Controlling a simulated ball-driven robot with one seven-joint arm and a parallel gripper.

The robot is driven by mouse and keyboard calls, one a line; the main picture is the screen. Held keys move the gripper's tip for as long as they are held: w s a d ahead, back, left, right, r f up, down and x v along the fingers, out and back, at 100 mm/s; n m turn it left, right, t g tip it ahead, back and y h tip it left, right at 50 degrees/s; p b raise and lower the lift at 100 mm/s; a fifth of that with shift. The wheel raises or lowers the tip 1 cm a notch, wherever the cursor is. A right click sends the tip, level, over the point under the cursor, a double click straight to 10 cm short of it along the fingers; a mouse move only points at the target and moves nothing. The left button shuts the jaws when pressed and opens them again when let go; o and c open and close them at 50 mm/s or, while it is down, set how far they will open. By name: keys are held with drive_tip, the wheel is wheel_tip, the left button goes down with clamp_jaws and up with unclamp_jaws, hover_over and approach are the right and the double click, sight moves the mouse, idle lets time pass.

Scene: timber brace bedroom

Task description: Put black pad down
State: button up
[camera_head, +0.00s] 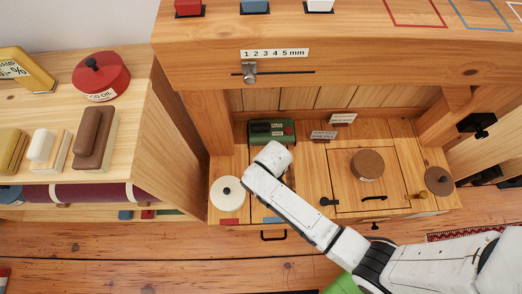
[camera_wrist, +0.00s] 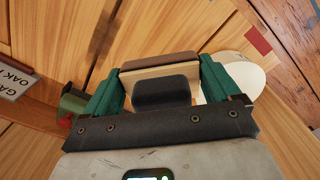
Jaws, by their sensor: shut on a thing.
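The black pad (camera_wrist: 162,93) shows in the wrist view as a dark block on a pale wooden backing with a brown far face. My gripper (camera_wrist: 160,70) has its green fingers on both sides of the pad, shut on it. In the head view my white arm end (camera_head: 272,158) is over the left half of the wooden bench (camera_head: 305,170). It hides the fingers and the pad there. I cannot tell whether the pad touches the bench top.
A white disc with a black knob (camera_head: 227,193) lies left of my arm end. A green box (camera_head: 272,132) stands behind it. A brown round block (camera_head: 367,165) sits on a square panel at right. Yellow, white and brown pads (camera_head: 95,140) rest on the left shelf.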

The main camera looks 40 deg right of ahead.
drive_tip(key=w+f+b, duration=0.1)
drive_tip(key=w+f, duration=0.3)
drive_tip(key=f, duration=0.1)
drive_tip(key=shift+a+f+b, duration=0.1)
drive_tip(key=shift+a+b, duration=0.05)
drive_tip(key=shift+b, duration=0.25)
drive_tip(key=shift+w+f+b, duration=0.2)
drive_tip(key=shift+f+b, duration=0.45)
drive_tip(key=shift+f, duration=1.05)
drive_tip(key=shift+f, duration=0.15)
drive_tip(key=o, duration=0.6)
drive_tip(key=shift+o, duration=0.2)
wheel_tip(320, 180, up, 12)
drive_tip(key=p, duration=0.4)
drive_tip(key=s+d+r+m, duration=0.1)
drive_tip(key=s+d+r, duration=0.3)
drive_tip(key=s+r, duration=0.3)
drive_tip(key=s+d+r+m+t, duration=0.1)
drive_tip(key=s+d+r, duration=0.2)
drive_tip(key=s+r, duration=0.4)
drive_tip(key=shift+s+d+r, duration=0.4)
drive_tip(key=shift+s, duration=0.5)
